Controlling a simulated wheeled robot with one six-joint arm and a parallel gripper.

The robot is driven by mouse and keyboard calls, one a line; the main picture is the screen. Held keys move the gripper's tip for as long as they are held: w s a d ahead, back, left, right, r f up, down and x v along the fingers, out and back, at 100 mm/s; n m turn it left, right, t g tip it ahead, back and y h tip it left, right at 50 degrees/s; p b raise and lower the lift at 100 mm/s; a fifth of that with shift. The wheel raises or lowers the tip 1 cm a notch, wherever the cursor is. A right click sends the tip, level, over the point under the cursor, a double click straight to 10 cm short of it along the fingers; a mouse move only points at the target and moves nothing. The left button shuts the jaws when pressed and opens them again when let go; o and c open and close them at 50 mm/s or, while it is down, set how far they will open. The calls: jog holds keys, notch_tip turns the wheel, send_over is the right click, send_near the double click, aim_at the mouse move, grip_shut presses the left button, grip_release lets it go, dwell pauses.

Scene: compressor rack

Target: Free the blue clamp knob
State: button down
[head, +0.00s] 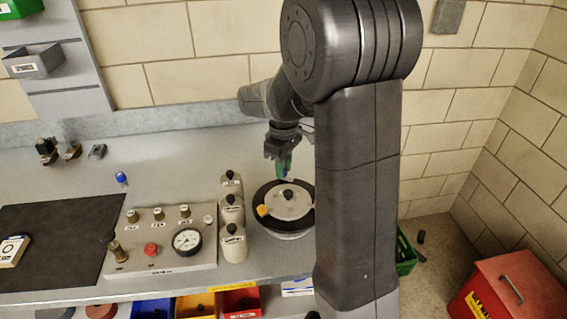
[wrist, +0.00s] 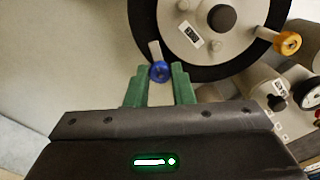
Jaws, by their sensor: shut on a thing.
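The blue clamp knob (wrist: 159,71) sits at the edge of a round vessel, beside a pale clamp tab (wrist: 154,50). My gripper (wrist: 159,76) has its green fingers on either side of the knob and is shut on it. In the head view my gripper (head: 285,170) reaches down at the far side of the vessel, and the knob cannot be made out there. The vessel's pale lid (head: 289,202) has a black centre knob and a dark rim. A yellow-orange clamp knob (head: 263,211) is on its near left side; it also shows in the wrist view (wrist: 288,43).
Several pale bottles (head: 232,215) with dark caps stand close left of the vessel. A gauge panel (head: 160,240) lies further left, with a small blue-topped item (head: 121,178) behind it. A dark mat (head: 50,245) covers the left bench. A red bin (head: 510,290) stands on the floor at right.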

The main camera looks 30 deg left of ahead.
jog(key=n+p, duration=0.1)
jog(key=n, duration=0.4)
jog(key=shift+w+r+n, duration=0.1)
jog(key=shift+n, duration=0.2)
dwell(0.5)
jog(key=c, duration=1.3)
grip_release()
jog(key=shift+o, duration=0.2)
notch_tip(320, 180, up, 14)
jog(key=shift+f, duration=0.2)
notch_tip(320, 180, down, 14)
jog(key=shift+r, duration=0.1)
